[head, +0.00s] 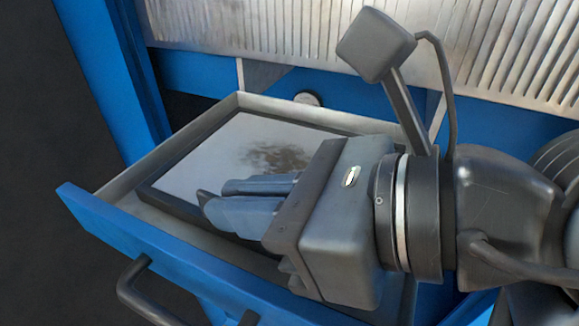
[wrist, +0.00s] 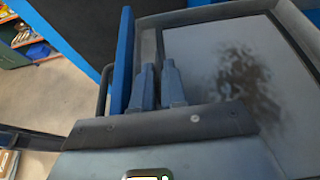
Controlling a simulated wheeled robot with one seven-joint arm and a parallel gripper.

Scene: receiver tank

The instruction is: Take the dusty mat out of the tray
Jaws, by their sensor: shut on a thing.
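The dusty mat (head: 208,158) lies in the pulled-out tray (head: 150,172). It is a pale grey panel with a dark rim and a dark smudge; it also shows in the wrist view (wrist: 195,48). My gripper (head: 203,203) reaches in from the right, low over the mat's near side, and is shut on the mat's rim. The fingers (wrist: 157,72) are close together in the wrist view, beside the tray's front. The exact contact is hidden by the fingers, and my gripper's body covers the mat's near right part in the head view.
The tray has a blue front panel (head: 150,245) with a dark handle (head: 135,290). Blue frame posts (head: 110,80) and a ribbed metal panel (head: 270,30) stand behind and beside it. Shelves with small items (wrist: 30,45) are far off at left in the wrist view.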

